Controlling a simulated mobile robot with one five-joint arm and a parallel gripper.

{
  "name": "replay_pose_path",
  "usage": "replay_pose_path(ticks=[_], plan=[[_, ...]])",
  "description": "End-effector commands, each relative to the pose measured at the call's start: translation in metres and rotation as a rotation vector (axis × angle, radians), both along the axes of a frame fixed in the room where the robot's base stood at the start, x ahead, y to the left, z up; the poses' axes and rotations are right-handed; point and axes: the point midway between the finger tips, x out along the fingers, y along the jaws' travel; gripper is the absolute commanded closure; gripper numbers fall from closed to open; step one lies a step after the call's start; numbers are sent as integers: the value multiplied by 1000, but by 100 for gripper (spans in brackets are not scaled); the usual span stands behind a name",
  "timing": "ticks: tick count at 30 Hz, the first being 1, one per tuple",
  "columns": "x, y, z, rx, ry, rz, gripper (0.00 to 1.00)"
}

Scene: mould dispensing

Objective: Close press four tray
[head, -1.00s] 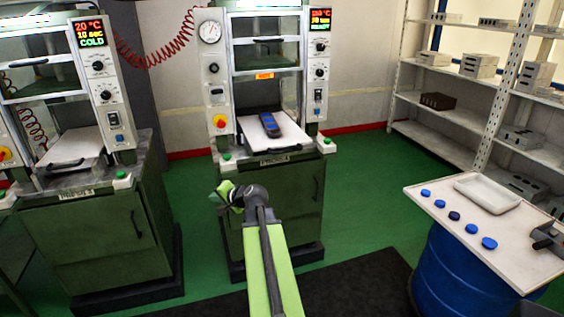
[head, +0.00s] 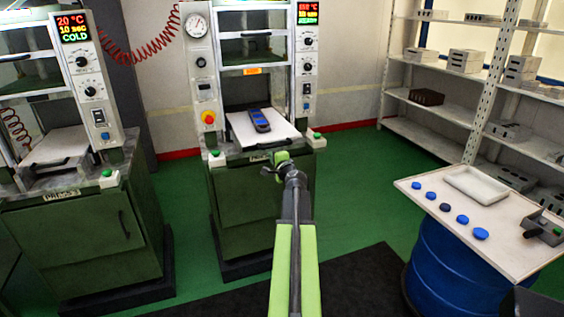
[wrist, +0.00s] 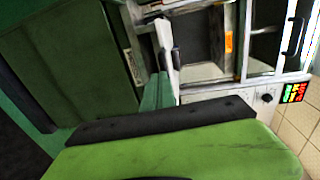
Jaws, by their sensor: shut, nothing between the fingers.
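The middle press (head: 245,195) has its white tray (head: 239,128) slid out at the front, with a dark blue mould (head: 258,119) lying on it. My gripper (head: 277,163) is just in front of the tray's front edge, shut and empty. The tray's front handle is mostly hidden behind my gripper in the head view. In the wrist view, my gripper's green fingers (wrist: 157,92) point toward the tray's pale edge (wrist: 163,42) and dark handle (wrist: 176,58). I cannot tell whether they touch.
Another press (head: 85,230), marked as press 3, stands at left with its tray (head: 55,147). At right, a board (head: 480,205) on a blue drum (head: 450,265) carries several blue discs and a white dish (head: 483,182). Shelves (head: 440,105) stand behind; green floor lies between.

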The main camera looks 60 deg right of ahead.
Motion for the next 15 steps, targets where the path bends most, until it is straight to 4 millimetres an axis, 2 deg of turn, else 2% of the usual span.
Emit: replay_pose_path(ticks=[1, 6, 15], plan=[[11, -10, -3, 0, 0, 2, 100], [34, -25, 4, -1, 2, 2, 100], [46, -32, 6, 0, 1, 1, 100]])
